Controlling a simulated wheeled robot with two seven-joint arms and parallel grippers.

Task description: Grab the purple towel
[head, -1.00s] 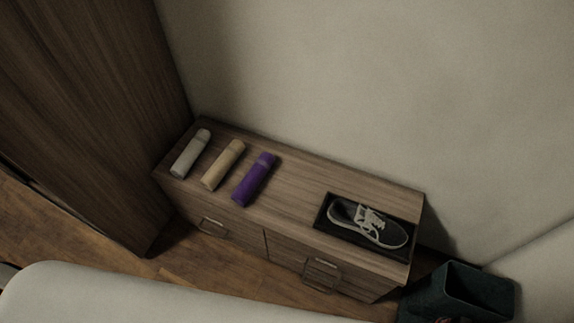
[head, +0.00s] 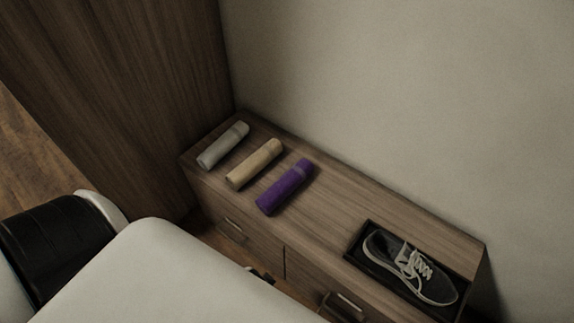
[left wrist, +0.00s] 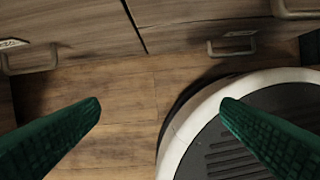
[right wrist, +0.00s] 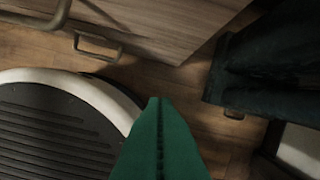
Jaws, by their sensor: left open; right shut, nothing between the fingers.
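The purple towel (head: 286,187) is a rolled cylinder lying on the low wooden cabinet (head: 340,205). It is the rightmost of three rolls, beside the tan one. My left gripper (left wrist: 160,104) shows in the left wrist view with its two green fingers wide apart and nothing between them. It is over the floor in front of the cabinet drawers. My right gripper (right wrist: 160,105) shows in the right wrist view with its green fingers together and empty, also low in front of the cabinet. Neither wrist view shows the towel, and neither gripper shows clearly in the head view.
A grey roll (head: 223,146) and a tan roll (head: 255,164) lie left of the towel. A shoe (head: 410,267) sits in a black tray to the right. A tall wooden cabinet (head: 120,90) stands at the left. A dark bin (right wrist: 265,60) shows in the right wrist view.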

